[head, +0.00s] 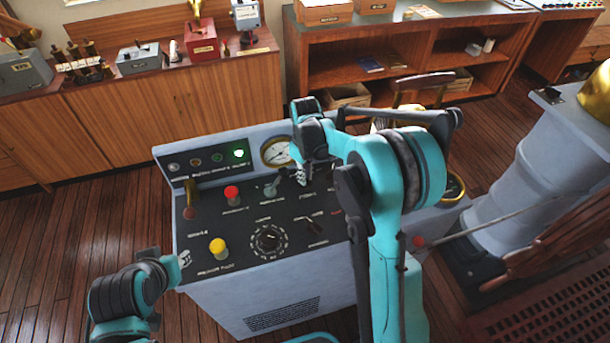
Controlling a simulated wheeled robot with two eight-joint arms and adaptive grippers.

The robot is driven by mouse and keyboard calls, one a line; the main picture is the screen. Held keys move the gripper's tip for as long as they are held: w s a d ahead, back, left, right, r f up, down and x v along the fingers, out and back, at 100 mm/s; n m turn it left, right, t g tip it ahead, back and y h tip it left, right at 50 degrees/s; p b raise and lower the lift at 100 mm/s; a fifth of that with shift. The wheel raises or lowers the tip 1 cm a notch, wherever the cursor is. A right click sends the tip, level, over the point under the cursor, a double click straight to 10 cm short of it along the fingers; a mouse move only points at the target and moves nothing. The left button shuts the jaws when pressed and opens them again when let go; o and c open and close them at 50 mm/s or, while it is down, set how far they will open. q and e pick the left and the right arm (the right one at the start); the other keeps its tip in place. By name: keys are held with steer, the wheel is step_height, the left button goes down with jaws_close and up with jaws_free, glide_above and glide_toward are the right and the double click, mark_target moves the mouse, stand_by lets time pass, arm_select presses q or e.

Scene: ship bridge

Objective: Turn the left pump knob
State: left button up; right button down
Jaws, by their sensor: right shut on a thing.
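The control console (215,250) stands in the middle of the head view, with a dark sloping panel of knobs and levers. My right gripper (302,178) reaches over the upper panel, just below the round white gauge (276,152). It is shut on a small knob that its fingers mostly hide. A grey knob (271,189) sits just left of it. The labels are too small to read, so I cannot tell which knob is the left pump one. My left gripper (184,259) is at the console's front left corner, small and partly hidden; its opening is unclear.
The panel also bears a red button (232,193), a yellow button (218,247), a black dial (267,239) and a lit green lamp (239,153). Wooden cabinets (180,100) line the back. A grey pedestal (520,180) stands to the right. The floor at left is clear.

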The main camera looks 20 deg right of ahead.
steer(key=c, duration=1.6)
jaws_free()
step_height(320, 180, up, 12)
